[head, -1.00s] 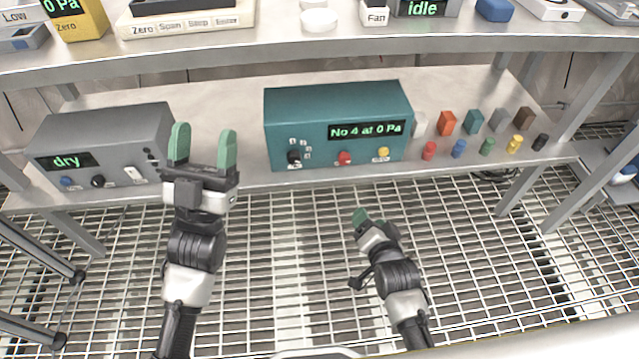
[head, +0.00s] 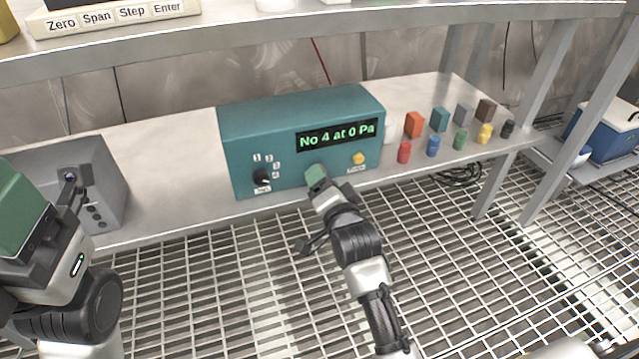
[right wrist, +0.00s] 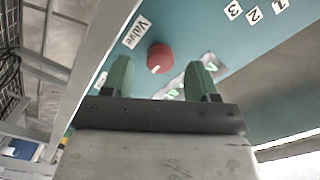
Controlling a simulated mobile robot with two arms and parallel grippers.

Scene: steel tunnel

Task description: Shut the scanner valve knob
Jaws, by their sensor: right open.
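The scanner is a teal box (head: 290,120) on the lower shelf, its display reading "No 4 at 0 Pa". It has a black numbered dial (head: 261,177) on the left and a yellow button (head: 358,158) on the right. The red valve knob (right wrist: 160,57), beside a "Valve" label, shows in the right wrist view with a white pointer mark. In the head view my right gripper hides it. My right gripper (head: 316,176) is open in front of the knob, which appears beyond and between its fingertips (right wrist: 161,78). My left gripper (head: 22,215) is at the left edge, its jaw gap hidden.
A grey box (head: 110,185) stands left of the scanner, partly behind my left gripper. Several coloured blocks and cylinders, including an orange block (head: 414,124) and red cylinder (head: 404,152), stand to the right. The upper shelf (head: 330,32) overhangs. A shelf post (head: 520,120) rises at right.

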